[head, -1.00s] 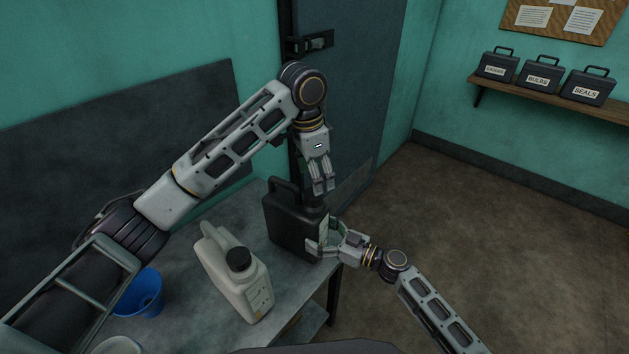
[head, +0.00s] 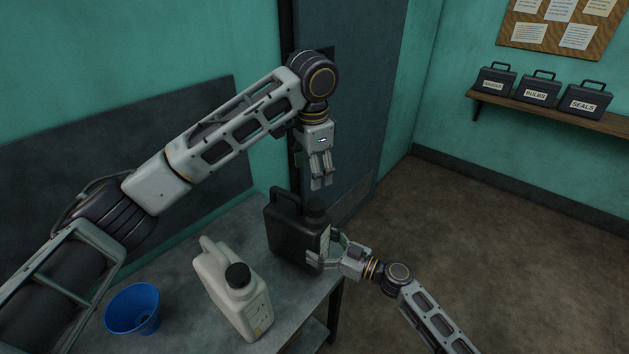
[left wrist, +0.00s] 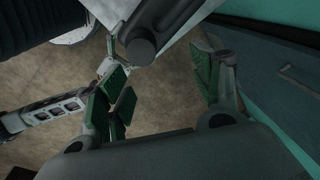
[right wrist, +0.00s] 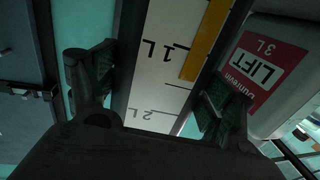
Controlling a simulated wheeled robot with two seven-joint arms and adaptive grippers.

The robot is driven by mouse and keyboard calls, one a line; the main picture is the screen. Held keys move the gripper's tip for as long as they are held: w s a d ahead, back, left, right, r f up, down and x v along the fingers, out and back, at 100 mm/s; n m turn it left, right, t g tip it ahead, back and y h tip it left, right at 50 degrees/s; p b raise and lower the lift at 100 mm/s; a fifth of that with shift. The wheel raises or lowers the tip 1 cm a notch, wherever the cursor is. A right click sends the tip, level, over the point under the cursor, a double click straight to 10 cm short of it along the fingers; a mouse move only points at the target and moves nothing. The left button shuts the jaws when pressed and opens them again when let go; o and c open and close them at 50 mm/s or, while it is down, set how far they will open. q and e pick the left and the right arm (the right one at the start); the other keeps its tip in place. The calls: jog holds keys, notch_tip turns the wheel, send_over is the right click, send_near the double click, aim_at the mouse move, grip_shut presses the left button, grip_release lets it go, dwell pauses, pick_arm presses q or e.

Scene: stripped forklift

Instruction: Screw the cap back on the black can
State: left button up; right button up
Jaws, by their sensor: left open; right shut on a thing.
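The black can (head: 290,235) stands upright at the right end of the table, its handle to the left. A dark round cap (head: 316,211) sits on its spout; how tightly it is seated cannot be told. The cap also shows in the left wrist view (left wrist: 140,50). My left gripper (head: 322,186) is open, pointing down above the cap and apart from it. My right gripper (head: 322,250) is shut on the can's side, low down. In the right wrist view, its fingers straddle the can's white scale strip (right wrist: 160,60).
A pale can (head: 228,290) with a black cap stands upright left of the black can. A blue funnel (head: 133,308) is further left on the table (head: 190,262). A wall shelf (head: 550,112) with labelled cases is far right. Open floor lies right of the table.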

aim_at(314, 205)
pick_arm(q)
jog(key=n, duration=0.2)
jog(key=f+n, duration=0.1)
jog(key=n, duration=0.3)
jog(key=shift+s+f+n+g, duration=0.3)
jog(key=shift+s+n, duration=0.05)
jog(key=shift+n, duration=0.05)
jog(key=n, duration=0.6)
jog(key=shift+s+f+g, duration=0.3)
jog(key=shift+f, duration=0.05)
jog(key=n, duration=0.7)
jog(key=shift+s+d, duration=0.1)
jog(key=shift+s, duration=0.15)
jog(key=n, duration=0.3)
jog(key=shift+n, duration=2)
jog(key=shift+f, duration=0.15)
jog(key=shift+f, duration=3.9)
